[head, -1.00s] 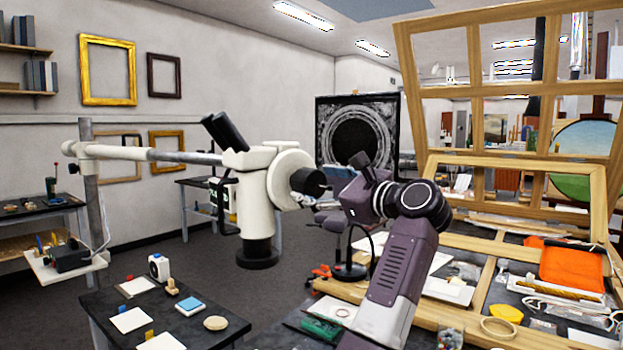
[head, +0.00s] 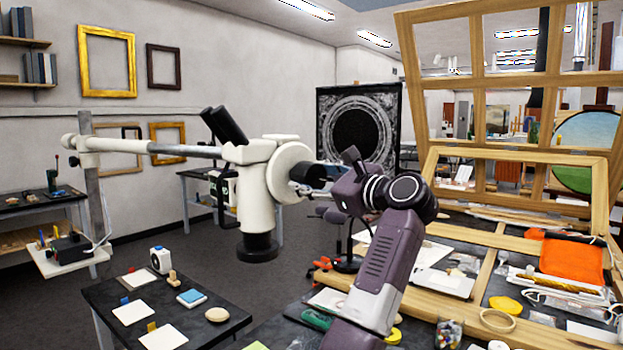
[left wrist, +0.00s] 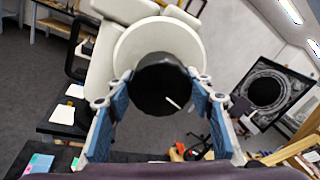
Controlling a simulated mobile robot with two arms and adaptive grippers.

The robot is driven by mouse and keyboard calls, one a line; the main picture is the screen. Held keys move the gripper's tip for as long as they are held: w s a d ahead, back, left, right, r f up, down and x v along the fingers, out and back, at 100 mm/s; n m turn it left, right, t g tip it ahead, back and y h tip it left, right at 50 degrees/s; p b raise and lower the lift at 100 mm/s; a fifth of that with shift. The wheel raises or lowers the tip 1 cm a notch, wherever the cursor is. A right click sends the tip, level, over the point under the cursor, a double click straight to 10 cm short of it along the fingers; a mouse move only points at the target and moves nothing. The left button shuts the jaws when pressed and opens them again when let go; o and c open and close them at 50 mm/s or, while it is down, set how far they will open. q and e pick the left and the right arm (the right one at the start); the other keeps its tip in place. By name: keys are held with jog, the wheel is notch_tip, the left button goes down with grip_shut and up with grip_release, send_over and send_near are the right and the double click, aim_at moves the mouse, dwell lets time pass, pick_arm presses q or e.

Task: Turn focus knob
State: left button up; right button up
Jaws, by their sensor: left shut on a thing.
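The white microscope (head: 256,200) hangs from a horizontal boom arm, with black eyepieces on top and a black objective below. Its black focus knob (left wrist: 158,82) sticks out of a round white housing and bears a short white mark. My left gripper (head: 318,178) comes in from the right side of the knob. In the left wrist view, its two blue-padded fingers (left wrist: 160,92) stand on either side of the knob and are shut on it. My right gripper is not in view.
A low dark table (head: 205,327) with cards and small objects stands below left of the microscope. A cluttered workbench (head: 470,318) with an orange cloth (head: 571,262) and a wooden frame (head: 402,60) is at the right. The boom post (head: 92,180) stands left.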

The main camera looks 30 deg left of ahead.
pick_arm(q)
jog(key=shift+m+p, duration=0.85)
jog(key=shift+m, duration=2.05)
jog(key=o, duration=1.2)
jog(key=shift+d, duration=0.1)
jog(key=shift+c, duration=0.2)
jog(key=v, duration=0.7)
jog(key=shift+d, duration=0.2)
jog(key=shift+r, duration=0.1)
